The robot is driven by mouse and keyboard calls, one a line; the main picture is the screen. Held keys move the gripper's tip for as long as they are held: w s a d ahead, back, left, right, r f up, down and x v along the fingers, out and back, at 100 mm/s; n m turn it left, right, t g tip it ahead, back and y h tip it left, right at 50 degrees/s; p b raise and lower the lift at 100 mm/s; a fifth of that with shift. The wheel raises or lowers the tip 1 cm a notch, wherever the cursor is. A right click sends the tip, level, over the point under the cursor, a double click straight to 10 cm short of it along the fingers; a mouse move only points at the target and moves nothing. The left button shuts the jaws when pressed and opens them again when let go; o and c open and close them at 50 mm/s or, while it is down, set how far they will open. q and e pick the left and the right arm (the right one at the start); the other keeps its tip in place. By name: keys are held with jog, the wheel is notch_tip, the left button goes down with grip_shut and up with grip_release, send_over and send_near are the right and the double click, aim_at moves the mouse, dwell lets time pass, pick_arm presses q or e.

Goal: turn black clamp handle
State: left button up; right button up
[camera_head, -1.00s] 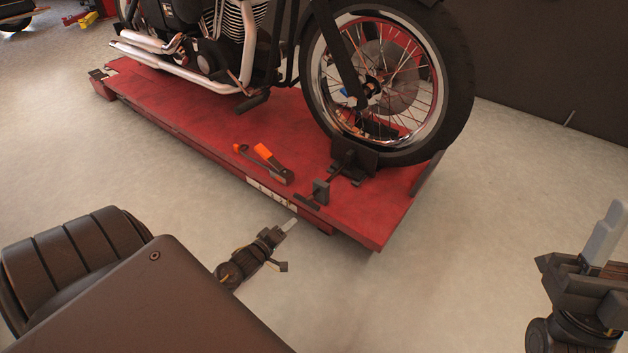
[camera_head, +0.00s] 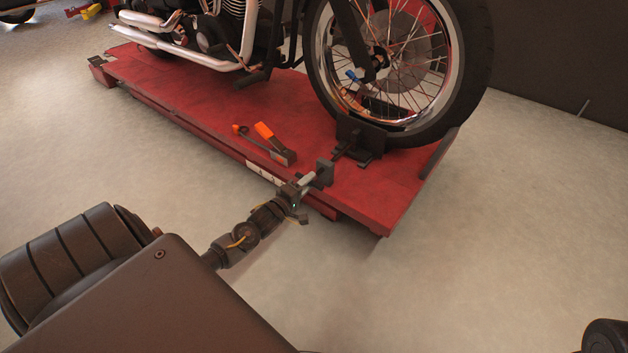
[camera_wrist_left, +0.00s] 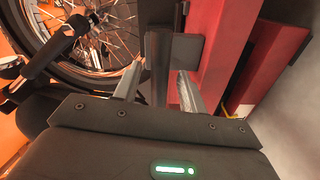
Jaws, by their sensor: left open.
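The black clamp handle (camera_head: 325,172) is a dark block on a rod at the near edge of the red lift, in front of the wheel clamp (camera_head: 358,140). My left gripper (camera_head: 309,179) is right at the handle, reaching in from the left. In the left wrist view the two pale fingers (camera_wrist_left: 160,88) are apart, with the dark handle (camera_wrist_left: 160,62) between them. A gap shows on the left side; contact on either side is hard to tell. My right gripper is out of the picture.
A motorcycle front wheel (camera_head: 468,95) stands in the clamp on the red lift platform (camera_head: 395,195). A tool with orange grips (camera_head: 268,136) lies on the platform left of the handle. The floor in front of the lift is clear.

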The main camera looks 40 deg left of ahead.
pick_arm(q)
jog(key=shift+w+b, duration=0.65)
jog(key=shift+w, duration=1.2)
